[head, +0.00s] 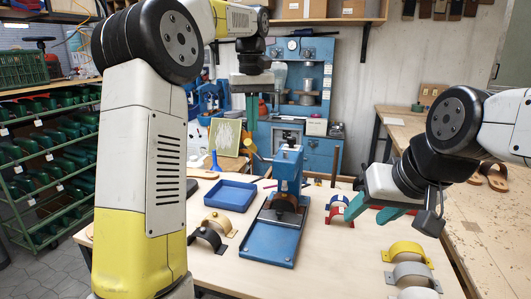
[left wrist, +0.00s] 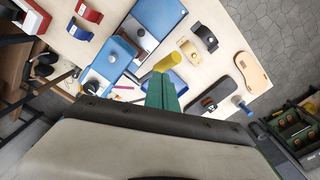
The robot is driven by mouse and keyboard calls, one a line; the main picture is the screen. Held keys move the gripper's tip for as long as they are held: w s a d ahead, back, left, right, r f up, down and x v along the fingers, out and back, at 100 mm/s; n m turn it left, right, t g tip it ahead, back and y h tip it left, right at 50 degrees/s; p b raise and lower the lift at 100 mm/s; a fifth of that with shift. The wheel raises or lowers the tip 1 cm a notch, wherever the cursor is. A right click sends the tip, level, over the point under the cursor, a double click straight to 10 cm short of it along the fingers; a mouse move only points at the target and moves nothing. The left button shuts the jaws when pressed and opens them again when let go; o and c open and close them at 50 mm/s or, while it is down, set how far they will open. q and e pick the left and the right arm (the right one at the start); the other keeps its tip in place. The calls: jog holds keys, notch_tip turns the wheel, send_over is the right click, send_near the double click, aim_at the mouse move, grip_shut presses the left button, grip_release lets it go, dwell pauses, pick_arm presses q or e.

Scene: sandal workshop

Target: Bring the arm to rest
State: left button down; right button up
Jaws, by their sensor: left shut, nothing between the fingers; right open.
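My left arm rises large at the left of the head view and bends over the table. Its left gripper (head: 252,108) hangs with green fingers pointing down, above the back of the table. The fingers are shut and empty. In the left wrist view the shut green fingers (left wrist: 162,95) show over the table, with a yellow cylindrical head (left wrist: 168,62) just past their tips; it looks apart from them, but I cannot be sure.
A blue press (head: 286,180) stands mid-table, with a blue tray (head: 231,196) to its left. Curved yellow, grey and white pieces (head: 408,252) lie at the right front. Red and blue holders (head: 338,208) sit behind them. A green crate rack (head: 45,150) stands left.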

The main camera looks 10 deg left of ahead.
pick_arm(q)
jog(key=shift+r, duration=0.4)
jog(key=shift+s+a+r, duration=0.1)
jog(key=shift+s, duration=0.15)
jog(key=s+a+f+m+t+h, duration=0.1)
jog(key=s+t, duration=0.1)
jog(key=s, duration=0.5)
jog(key=s+a+f+m+t, duration=0.1)
jog(key=s+a+m, duration=0.1)
jog(key=s, duration=0.5)
jog(key=s+f+m+t+h, duration=0.1)
jog(key=s+f+t, duration=0.2)
jog(key=s+f, duration=0.5)
jog(key=s, duration=0.3)
jog(key=shift+s+f, duration=0.25)
jog(key=shift+f, duration=0.05)
